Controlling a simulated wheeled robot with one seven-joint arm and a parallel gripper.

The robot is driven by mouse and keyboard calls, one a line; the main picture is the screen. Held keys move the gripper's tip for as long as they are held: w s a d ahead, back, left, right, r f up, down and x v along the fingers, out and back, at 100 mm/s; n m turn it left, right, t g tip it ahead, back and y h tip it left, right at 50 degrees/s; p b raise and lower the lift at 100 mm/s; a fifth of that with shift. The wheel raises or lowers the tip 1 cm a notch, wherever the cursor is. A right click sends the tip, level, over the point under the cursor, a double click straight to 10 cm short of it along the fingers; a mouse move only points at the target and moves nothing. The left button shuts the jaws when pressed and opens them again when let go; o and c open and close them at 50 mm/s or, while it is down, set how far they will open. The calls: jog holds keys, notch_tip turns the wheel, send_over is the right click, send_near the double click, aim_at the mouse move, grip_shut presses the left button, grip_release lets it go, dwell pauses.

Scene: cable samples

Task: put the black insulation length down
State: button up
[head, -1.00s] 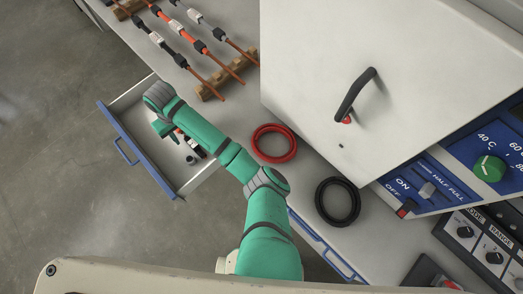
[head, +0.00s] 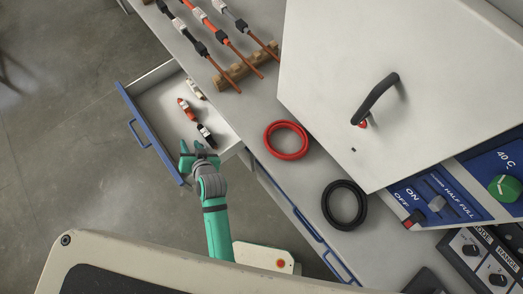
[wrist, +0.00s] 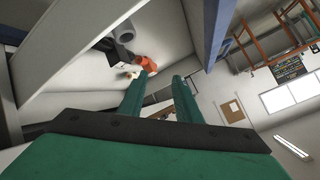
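The black insulation length (head: 206,135) lies in the open drawer (head: 151,84), near its right side. The black length is clear of the fingers.
A red-orange length (head: 186,109) and a whitish length (head: 195,89) lie farther back in the drawer. A red ring (head: 287,140) and a black ring (head: 344,205) lie on the bench. Cable samples (head: 223,39) on wooden racks and a large white cabinet (head: 400,75) stand beyond.

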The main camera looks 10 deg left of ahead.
jog(key=s+d+r+m+t+h, duration=0.1)
jog(key=s+d+r+t+h, duration=0.1)
jog(key=s+d, duration=0.5)
jog(key=s+d+r+m+t+h, duration=0.1)
jog(key=s+d+r+t+h, duration=0.15)
jog(key=d, duration=0.75)
jog(key=s+d+r+m+t+h, duration=0.15)
jog(key=s+d, duration=0.25)
jog(key=d, duration=0.5)
jog(key=s+d+r+n+t+h, duration=0.1)
jog(key=s+d+r+n+h, duration=0.1)
jog(key=s+d+r, duration=0.3)
notch_tip(320, 180, up, 3)
jog(key=shift+s+d+r, duration=0.15)
jog(key=shift+s+d, duration=0.1)
jog(key=shift+d, duration=0.5)
